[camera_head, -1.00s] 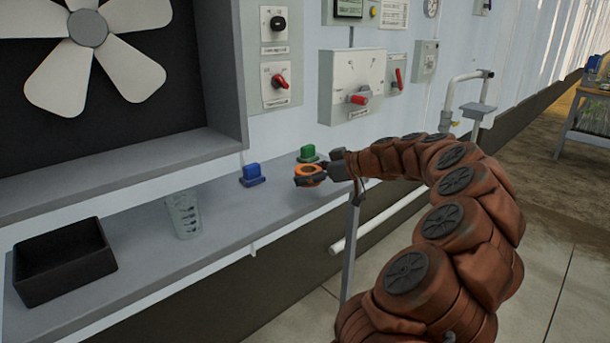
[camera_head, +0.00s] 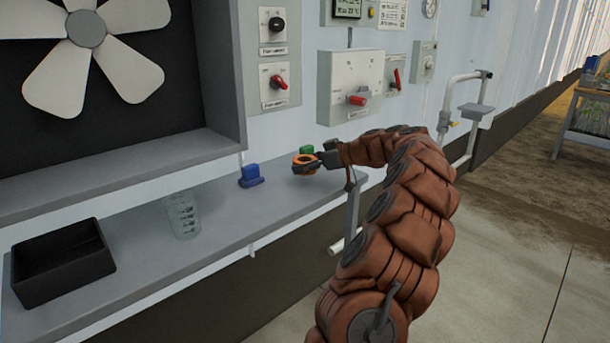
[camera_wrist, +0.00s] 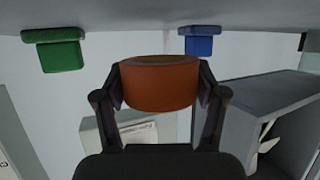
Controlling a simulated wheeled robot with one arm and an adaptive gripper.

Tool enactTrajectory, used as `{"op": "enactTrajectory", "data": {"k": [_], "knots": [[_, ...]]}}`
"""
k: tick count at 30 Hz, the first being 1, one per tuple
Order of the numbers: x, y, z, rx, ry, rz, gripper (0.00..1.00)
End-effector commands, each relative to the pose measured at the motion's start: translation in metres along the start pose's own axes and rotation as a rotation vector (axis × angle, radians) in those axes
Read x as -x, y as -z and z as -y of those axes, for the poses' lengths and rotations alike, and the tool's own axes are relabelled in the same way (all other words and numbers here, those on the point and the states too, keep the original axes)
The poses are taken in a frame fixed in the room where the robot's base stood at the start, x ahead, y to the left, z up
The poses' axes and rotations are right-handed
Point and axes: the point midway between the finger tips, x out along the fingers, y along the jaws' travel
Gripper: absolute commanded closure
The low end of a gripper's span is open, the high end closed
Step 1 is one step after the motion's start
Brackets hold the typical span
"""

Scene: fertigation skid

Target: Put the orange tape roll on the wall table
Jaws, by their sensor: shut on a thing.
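The orange tape roll (camera_head: 304,160) is held at the tip of my gripper (camera_head: 318,160), over the right part of the wall table (camera_head: 225,218). In the wrist view the tape roll (camera_wrist: 160,84) sits between the two fingers of my gripper (camera_wrist: 160,88), which are shut on its sides. In the head view it looks close above the tabletop; whether it touches the surface I cannot tell. The wall table is a long grey shelf along the wall.
A blue block-like item (camera_head: 251,176) stands left of the roll, and a green one (camera_head: 307,150) stands behind it, partly hidden. A clear measuring cup (camera_head: 183,214) and a black bin (camera_head: 62,262) stand further left. Switch boxes (camera_head: 351,85) hang above.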

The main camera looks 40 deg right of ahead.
Motion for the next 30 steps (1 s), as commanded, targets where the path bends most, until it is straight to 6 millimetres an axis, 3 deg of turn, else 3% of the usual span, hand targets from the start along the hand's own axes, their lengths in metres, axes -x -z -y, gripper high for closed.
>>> {"op": "enactTrajectory", "data": {"k": [4, 14, 27, 28, 30], "knots": [[-0.003, -0.001, -0.003, 0.001, 0.001, 0.001, 0.65], [-0.015, -0.032, -0.003, -0.001, 0.001, 0.000, 0.65], [-0.017, -0.035, -0.003, 0.001, 0.001, -0.001, 0.65], [-0.016, -0.034, -0.003, 0.001, 0.001, 0.000, 0.26], [-0.016, -0.034, -0.003, 0.001, 0.001, 0.000, 0.19]]}}
